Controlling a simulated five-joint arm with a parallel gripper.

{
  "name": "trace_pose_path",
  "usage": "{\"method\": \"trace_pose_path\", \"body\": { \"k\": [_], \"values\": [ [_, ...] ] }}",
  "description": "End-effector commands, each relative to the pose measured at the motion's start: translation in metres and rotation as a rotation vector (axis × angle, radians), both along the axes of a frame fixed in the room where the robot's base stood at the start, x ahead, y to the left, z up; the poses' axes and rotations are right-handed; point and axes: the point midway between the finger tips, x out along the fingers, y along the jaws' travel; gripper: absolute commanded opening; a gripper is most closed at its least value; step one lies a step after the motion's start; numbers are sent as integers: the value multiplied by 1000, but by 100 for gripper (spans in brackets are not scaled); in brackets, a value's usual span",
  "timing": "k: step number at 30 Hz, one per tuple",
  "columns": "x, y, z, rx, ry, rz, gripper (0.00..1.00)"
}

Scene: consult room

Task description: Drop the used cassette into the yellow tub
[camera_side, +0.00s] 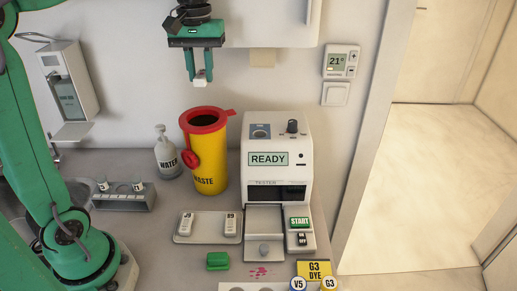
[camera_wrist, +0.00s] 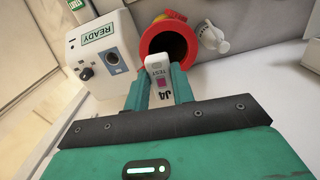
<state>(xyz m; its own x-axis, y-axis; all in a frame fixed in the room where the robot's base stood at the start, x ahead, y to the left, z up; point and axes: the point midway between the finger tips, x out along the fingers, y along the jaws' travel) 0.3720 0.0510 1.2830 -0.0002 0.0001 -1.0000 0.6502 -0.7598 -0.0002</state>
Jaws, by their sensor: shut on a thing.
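My gripper (camera_side: 203,72) is shut on a small white cassette (camera_side: 201,82) and holds it high in the air. In the wrist view the cassette (camera_wrist: 158,75) sits between the green fingers, marked "TEST" and "J4" with a pink patch. The yellow tub (camera_side: 208,165), labelled "WASTE", stands upright on the counter with a red rim and an open dark mouth. In the side view the cassette is above the tub's mouth, clear of it. In the wrist view the red rim (camera_wrist: 150,45) shows just beyond the cassette.
A white tester (camera_side: 277,160) reading "READY" stands right of the tub. A "WATER" bottle (camera_side: 167,155) stands left of it. A tray (camera_side: 207,238) with two cassettes, marked J8 and J9, lies in front. A green block (camera_side: 218,261) and pink stain (camera_side: 261,272) are nearer.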

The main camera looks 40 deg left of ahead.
Motion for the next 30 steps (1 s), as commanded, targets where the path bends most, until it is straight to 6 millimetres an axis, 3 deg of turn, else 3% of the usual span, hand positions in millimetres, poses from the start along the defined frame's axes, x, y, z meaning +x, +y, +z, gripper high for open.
{"method": "trace_pose_path", "body": {
  "k": [15, 29, 30],
  "values": [
    [0, 0, -43, 0, 1, 0, 3],
    [0, 0, -51, 0, 0, 0, 3],
    [0, 0, -51, 0, 0, 0, 26]
  ]
}}
